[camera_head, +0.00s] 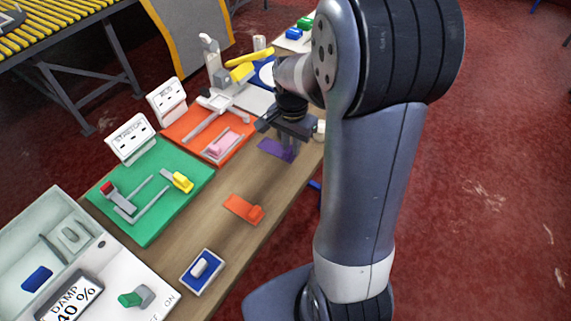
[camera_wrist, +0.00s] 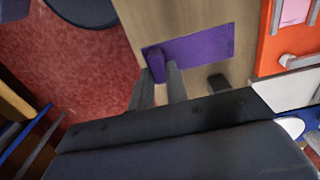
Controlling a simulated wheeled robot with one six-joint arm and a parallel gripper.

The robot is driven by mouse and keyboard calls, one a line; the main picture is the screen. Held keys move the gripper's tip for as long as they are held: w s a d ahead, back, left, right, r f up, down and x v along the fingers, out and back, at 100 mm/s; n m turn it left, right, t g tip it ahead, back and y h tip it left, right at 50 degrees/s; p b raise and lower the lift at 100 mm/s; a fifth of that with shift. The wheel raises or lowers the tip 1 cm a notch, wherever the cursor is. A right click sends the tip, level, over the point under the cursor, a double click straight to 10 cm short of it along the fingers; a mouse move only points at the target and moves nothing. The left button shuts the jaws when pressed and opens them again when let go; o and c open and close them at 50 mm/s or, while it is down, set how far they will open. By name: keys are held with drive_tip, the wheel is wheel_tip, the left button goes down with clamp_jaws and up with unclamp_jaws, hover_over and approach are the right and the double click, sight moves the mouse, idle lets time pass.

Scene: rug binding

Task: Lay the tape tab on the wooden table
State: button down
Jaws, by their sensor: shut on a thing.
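My gripper (camera_head: 287,145) is shut on the raised grip of a purple flat tab (camera_head: 271,147), over the wooden table (camera_head: 200,220) near its right edge. In the wrist view, the purple tab (camera_wrist: 208,44) spreads to the right of the fingers (camera_wrist: 162,85), above the table's wood. I cannot tell whether it touches the wood. An orange flat tab (camera_head: 238,206) with a raised grip lies on the bare wood nearer the camera. I cannot tell which tab is the tape tab.
An orange mat (camera_head: 178,132) with a pink piece and a green mat (camera_head: 140,225) with a metal fixture lie left of the tabs. A blue-and-white switch (camera_head: 201,270) is at the front. A yellow-handled device (camera_head: 240,72) stands behind. Bare wood shows around the orange tab.

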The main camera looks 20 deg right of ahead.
sight(291, 147)
wheel_tip(291, 147, down, 7)
drive_tip(key=shift+f, duration=0.15)
idle(0.4)
drive_tip(key=shift+f, duration=0.15)
drive_tip(key=c, duration=1.4)
unclamp_jaws()
wheel_tip(291, 147, up, 12)
drive_tip(key=shift+r, duration=0.2)
